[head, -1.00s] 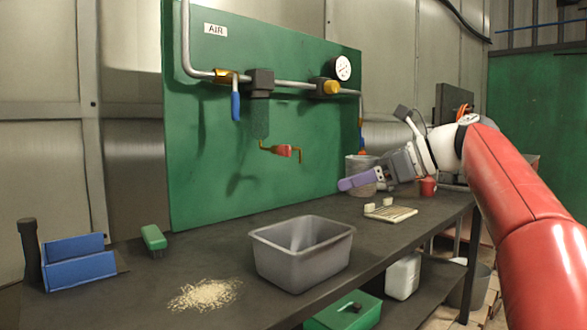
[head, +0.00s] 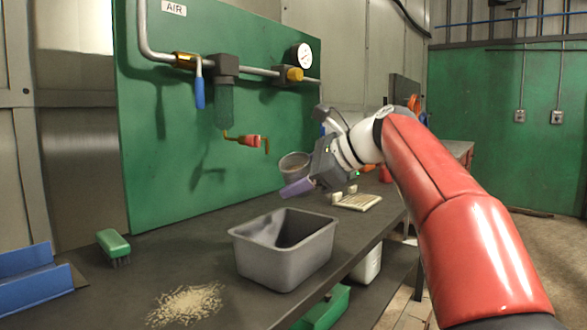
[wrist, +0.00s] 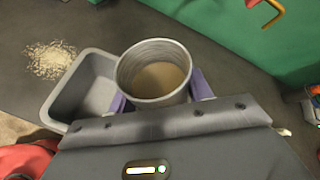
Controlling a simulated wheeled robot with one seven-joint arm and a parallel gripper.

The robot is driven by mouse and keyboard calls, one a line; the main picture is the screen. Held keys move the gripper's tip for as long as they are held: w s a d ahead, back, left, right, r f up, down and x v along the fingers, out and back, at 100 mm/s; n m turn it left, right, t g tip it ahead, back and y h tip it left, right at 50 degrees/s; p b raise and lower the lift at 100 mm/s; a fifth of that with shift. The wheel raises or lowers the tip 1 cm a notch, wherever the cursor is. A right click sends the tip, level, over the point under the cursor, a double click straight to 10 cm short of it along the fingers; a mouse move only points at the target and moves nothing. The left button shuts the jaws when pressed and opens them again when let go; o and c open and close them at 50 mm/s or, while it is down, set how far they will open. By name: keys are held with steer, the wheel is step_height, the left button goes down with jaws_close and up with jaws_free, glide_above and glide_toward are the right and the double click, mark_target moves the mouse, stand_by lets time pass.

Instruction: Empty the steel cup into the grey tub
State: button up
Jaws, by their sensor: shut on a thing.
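The steel cup (head: 294,163) is between the purple fingers of my gripper (head: 298,188), which is shut on it. In the wrist view the round cup (wrist: 150,50) is open toward the camera, with tan contents (wrist: 160,80) inside. The grey tub (head: 285,262) stands on the bench, nearer the head camera than the cup. The cup is raised, behind and above the tub's far side in the head view. The tub also shows in the wrist view (wrist: 62,100), left of the cup and partly hidden by it; its visible inside looks bare.
A pile of pale grains (head: 187,305) lies on the bench left of the tub. A green brush (head: 113,243) and a blue holder (head: 32,278) are farther left. A slatted rack (head: 356,201) lies beyond the tub. A red-handled pipe fitting (head: 250,141) projects from the green panel (head: 165,160).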

mark_target(307, 195)
step_height(307, 195, down, 3)
steer(key=shift+r+n+t+h+b, duration=0.2)
steer(key=shift+n+t+h+b, duration=0.3)
steer(key=shift+n+b, duration=0.3)
steer(key=f+b, duration=0.1)
steer(key=b, duration=0.1)
steer(key=shift+w+d+b, duration=0.1)
steer(key=shift+w+b, duration=0.05)
steer(key=shift+b, duration=0.25)
steer(key=shift+f+n+t+h+b, duration=0.25)
steer(key=shift+n+t+b, duration=0.35)
steer(key=shift+b, duration=0.3)
steer(key=shift+f+n+t+h+b, duration=0.15)
steer(key=shift+n+t+h+b, duration=0.2)
steer(key=shift+n+t+b, duration=0.4)
